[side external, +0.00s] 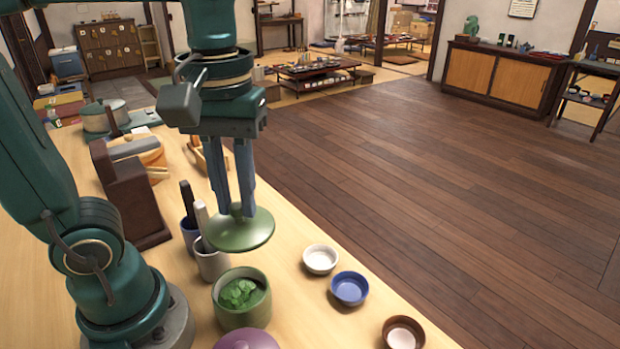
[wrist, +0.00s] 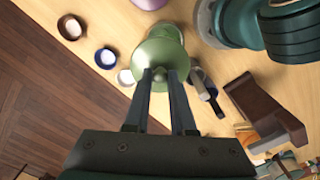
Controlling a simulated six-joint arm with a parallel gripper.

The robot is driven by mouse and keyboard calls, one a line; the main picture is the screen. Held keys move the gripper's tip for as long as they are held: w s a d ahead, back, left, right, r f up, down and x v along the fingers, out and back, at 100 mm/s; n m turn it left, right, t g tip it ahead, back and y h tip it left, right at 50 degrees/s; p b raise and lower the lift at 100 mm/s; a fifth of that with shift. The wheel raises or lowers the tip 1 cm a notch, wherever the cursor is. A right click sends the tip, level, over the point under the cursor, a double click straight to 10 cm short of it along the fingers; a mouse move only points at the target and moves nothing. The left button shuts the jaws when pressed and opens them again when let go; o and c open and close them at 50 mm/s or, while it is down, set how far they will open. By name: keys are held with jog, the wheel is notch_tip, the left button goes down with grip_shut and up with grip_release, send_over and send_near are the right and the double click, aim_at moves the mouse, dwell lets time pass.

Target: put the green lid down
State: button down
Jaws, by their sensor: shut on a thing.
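My gripper (side external: 237,210) is shut on the knob of the green lid (side external: 240,232) and holds it in the air above the counter. In the wrist view the lid (wrist: 157,55) hangs level between the fingertips (wrist: 159,74). A green pot (side external: 242,312) with green leaves in it stands uncovered on the counter, below and slightly nearer the side camera than the lid. In the wrist view the pot is partly hidden behind the lid.
White (side external: 320,259), blue (side external: 350,288) and brown (side external: 403,333) small bowls stand right of the pot. A grey cup (side external: 211,262) and a dark blue cup (side external: 190,232) with upright utensils stand left of the lid. A purple lid (side external: 246,340) is at the front. A brown wooden stand (side external: 135,195) is behind.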

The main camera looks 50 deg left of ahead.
jog(key=w+a+f, duration=0.6)
jog(key=w+a, duration=0.6)
jog(key=shift+w+a+f, duration=0.1)
jog(key=shift+a+f, duration=0.05)
jog(key=shift+f, duration=5.1)
jog(key=shift+f, duration=0.15)
jog(key=c, duration=0.8)
grip_release()
jog(key=shift+o, duration=0.2)
